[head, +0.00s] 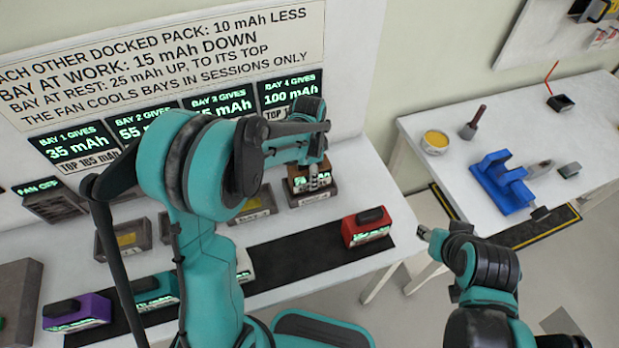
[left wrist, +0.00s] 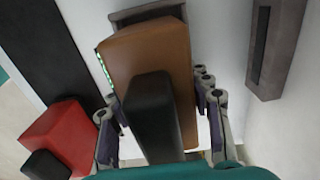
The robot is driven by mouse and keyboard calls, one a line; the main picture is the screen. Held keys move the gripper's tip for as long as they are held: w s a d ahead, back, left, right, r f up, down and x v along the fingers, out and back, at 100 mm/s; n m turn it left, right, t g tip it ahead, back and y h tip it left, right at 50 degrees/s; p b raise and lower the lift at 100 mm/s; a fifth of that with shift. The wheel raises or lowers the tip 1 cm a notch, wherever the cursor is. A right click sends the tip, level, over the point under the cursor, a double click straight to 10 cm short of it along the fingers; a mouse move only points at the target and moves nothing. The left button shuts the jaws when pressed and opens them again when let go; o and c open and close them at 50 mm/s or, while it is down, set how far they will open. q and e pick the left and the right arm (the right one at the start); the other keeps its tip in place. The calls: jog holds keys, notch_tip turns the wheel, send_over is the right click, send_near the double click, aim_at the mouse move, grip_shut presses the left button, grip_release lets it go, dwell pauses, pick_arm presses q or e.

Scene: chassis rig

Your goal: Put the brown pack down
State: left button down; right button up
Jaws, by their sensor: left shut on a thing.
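The brown pack (left wrist: 158,50) has a black handle (left wrist: 150,110) and a green-lit display along one edge. My left gripper (left wrist: 160,125) is shut on it, with fingers on both sides. In the head view the brown pack (head: 298,182) is upright at the bay 4 dock (head: 314,198), under the "100 mAh" sign, partly hidden by my left gripper (head: 314,178). I cannot tell whether it is fully seated or slightly above the dock. My right gripper (head: 428,234) is at the lower right, away from the pack; its fingers are unclear.
A red pack (head: 366,228) stands on the dark strip (head: 290,258) in front of the docks. A purple pack (head: 78,312) and a teal pack (head: 152,292) are at the left. A side table (head: 420,128) with a blue holder (head: 503,180) is at the right.

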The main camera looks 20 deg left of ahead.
pick_arm(q)
jog(key=shift+f, duration=0.7)
jog(key=c, duration=0.7)
grip_release()
jog(key=shift+f, duration=0.1)
